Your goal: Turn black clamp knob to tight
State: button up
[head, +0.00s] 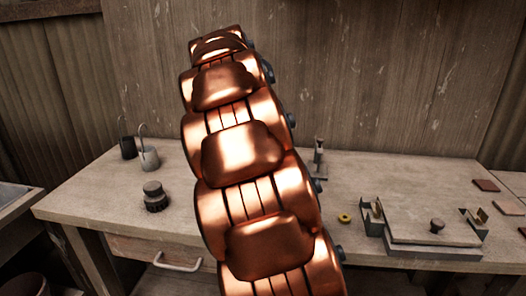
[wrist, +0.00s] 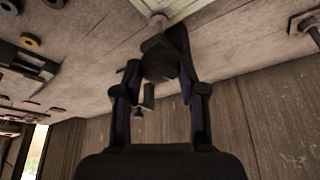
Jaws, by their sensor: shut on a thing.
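A dark knob (wrist: 160,66) sits between the fingers of my gripper (wrist: 157,74) in the wrist view. A pale grey shaft (wrist: 157,20) joins it to a light block (wrist: 180,8) at the top edge. My gripper is shut on this knob. The fingers cover its sides, so its turned position cannot be told. In the head view my copper arm hides the gripper and the held knob.
The tile press (head: 432,252) stands on the workbench (head: 95,205) at right, near a yellow ring (head: 344,217) and a metal post (head: 319,157). A ribbed black piece (head: 155,197) and two cans (head: 149,158) stand at left. Brown tiles (head: 487,185) lie far right.

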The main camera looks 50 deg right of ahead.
jog(key=shift+w+a+m+g, duration=0.1)
jog(key=shift+m+g, duration=0.3)
jog(key=shift+m, duration=0.6)
jog(key=o, duration=1.1)
jog(key=v, duration=0.7)
jog(key=shift+r, duration=0.25)
jog(key=shift+a+f, duration=0.1)
